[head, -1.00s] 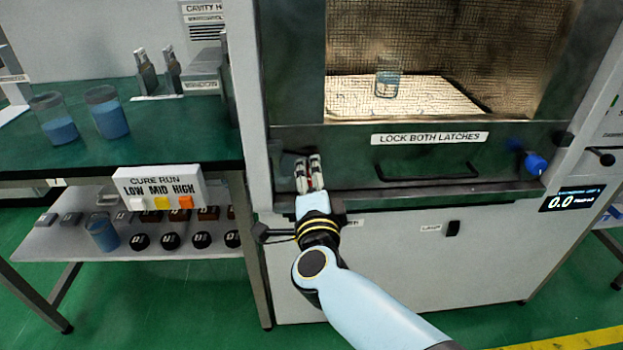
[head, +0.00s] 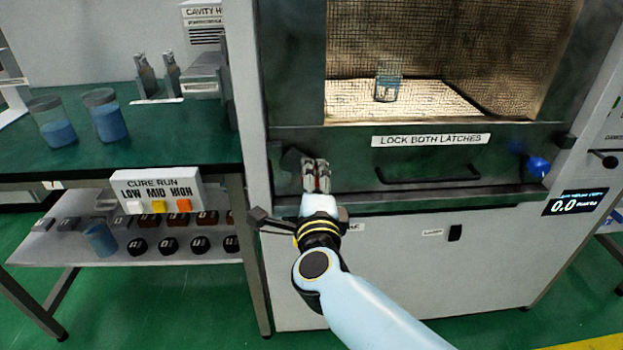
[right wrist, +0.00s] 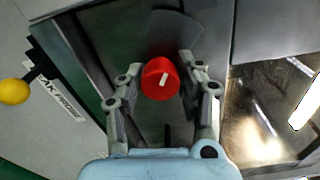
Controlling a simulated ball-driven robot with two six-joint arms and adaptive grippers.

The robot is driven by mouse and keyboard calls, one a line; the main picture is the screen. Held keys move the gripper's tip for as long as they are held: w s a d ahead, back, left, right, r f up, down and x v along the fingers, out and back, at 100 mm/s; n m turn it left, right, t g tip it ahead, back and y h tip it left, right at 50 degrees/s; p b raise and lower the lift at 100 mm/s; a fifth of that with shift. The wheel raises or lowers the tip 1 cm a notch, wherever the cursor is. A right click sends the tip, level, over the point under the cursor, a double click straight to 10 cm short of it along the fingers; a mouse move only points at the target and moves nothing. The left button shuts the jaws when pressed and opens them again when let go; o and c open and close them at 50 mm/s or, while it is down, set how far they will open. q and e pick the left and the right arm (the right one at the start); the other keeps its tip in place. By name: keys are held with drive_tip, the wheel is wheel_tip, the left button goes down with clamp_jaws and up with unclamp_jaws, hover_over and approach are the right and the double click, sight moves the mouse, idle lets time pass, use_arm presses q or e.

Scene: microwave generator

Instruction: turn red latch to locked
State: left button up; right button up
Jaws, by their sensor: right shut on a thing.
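The red latch (right wrist: 160,78) is a round red knob with a short white mark, on the oven door's lower left. In the right wrist view it sits between the two fingers of my right gripper (right wrist: 158,92), and the white mark is slightly tilted. In the head view my right gripper (head: 316,176) is at the door's lower left corner, shut on the latch, with only a little red showing between the fingers. My left gripper is not in view.
A blue latch (head: 538,167) is at the door's lower right. A dark door handle (head: 428,178) lies between the latches, below a "LOCK BOTH LATCHES" label (head: 430,140). A beaker (head: 387,88) stands inside the oven. A green bench (head: 180,140) stands at left.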

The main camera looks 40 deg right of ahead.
drive_tip(key=shift+f, duration=0.1)
drive_tip(key=o, duration=1.1)
drive_tip(key=shift+s, duration=0.1)
drive_tip(key=shift+o, duration=0.2)
